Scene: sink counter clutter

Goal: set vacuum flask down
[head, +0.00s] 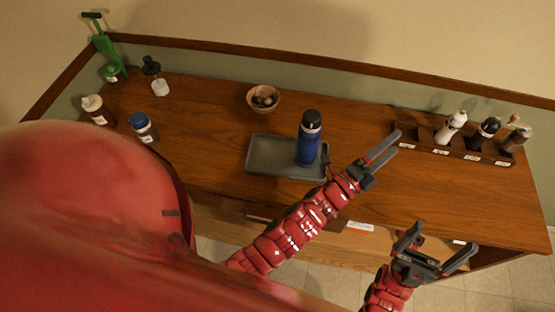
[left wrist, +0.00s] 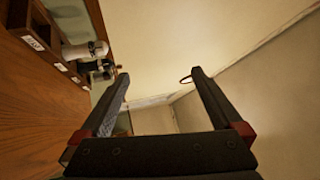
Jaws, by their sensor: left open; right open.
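A blue vacuum flask with a black lid (head: 308,140) stands upright on the right part of a grey tray (head: 262,160) on the wooden counter. My left gripper (head: 388,148) is open and empty, to the right of the flask and apart from it, pointing away to the upper right. Its open fingers also show in the left wrist view (left wrist: 160,76) with nothing between them; the flask is out of that view. My right gripper (head: 446,238) is open and empty at the lower right, near the counter's front edge.
A wooden bowl (head: 263,99) sits behind the tray. A rack (head: 430,138) with several bottles stands at the right; it also shows in the left wrist view (left wrist: 52,50). Two jars (head: 144,128) (head: 98,110), a dark-topped bottle (head: 154,78) and a green item (head: 106,48) are at the left.

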